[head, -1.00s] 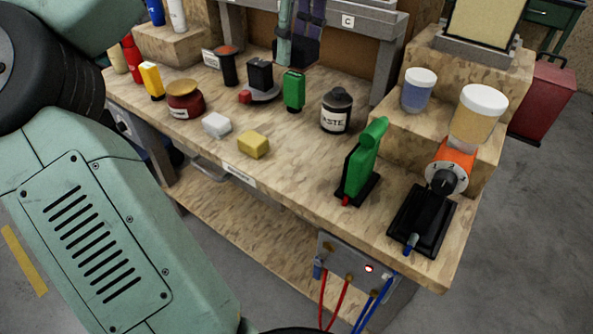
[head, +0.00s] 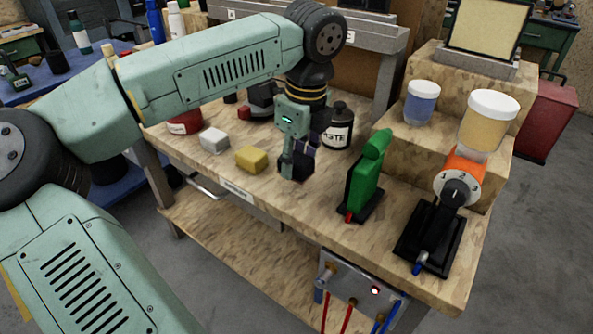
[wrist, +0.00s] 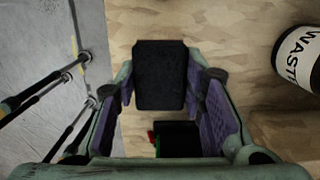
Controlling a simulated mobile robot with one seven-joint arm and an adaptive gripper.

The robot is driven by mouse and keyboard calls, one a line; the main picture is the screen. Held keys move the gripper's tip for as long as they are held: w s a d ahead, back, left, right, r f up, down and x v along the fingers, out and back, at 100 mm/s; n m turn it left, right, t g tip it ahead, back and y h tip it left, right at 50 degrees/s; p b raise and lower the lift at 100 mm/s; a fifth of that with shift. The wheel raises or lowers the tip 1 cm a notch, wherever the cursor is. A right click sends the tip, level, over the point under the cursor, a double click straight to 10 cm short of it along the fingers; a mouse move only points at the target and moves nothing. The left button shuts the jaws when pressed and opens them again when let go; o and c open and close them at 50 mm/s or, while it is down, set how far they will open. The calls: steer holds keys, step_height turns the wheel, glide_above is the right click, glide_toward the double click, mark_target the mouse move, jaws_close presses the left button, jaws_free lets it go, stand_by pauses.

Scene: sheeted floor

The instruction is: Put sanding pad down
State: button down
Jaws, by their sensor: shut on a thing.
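The sanding pad is a black block (wrist: 160,72) between the purple-lined fingers of my gripper (wrist: 162,88) in the wrist view. My gripper is shut on it. In the head view my gripper (head: 298,158) points down over the middle of the wooden workbench (head: 325,208), with the black pad (head: 303,165) at its fingertips, low over the bench top. I cannot tell whether the pad touches the wood. The pad is right of a yellow block (head: 251,159) and left of a green upright tool (head: 364,180).
A black waste can (head: 338,128) stands close behind my gripper, right of the pad in the wrist view (wrist: 298,58). A white block (head: 214,140) lies left of the yellow one. An orange dial device (head: 457,185) stands at right.

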mark_target(297, 173)
steer(key=shift+f, duration=1.9)
steer(key=shift+f, duration=0.15)
steer(key=c, duration=1)
jaws_free()
steer(key=shift+c, duration=0.2)
steer(key=shift+r+p, duration=0.2)
steer(key=shift+p, duration=0.45)
steer(key=r+b, duration=0.1)
steer(key=r, duration=0.2)
steer(key=r+b, duration=0.1)
steer(key=r, duration=0.3)
steer(key=s+d+r+b, duration=0.1)
steer(key=r, duration=0.2)
steer(key=shift+d+r, duration=0.1)
steer(key=shift+r, duration=0.05)
steer(key=shift+s, duration=0.1)
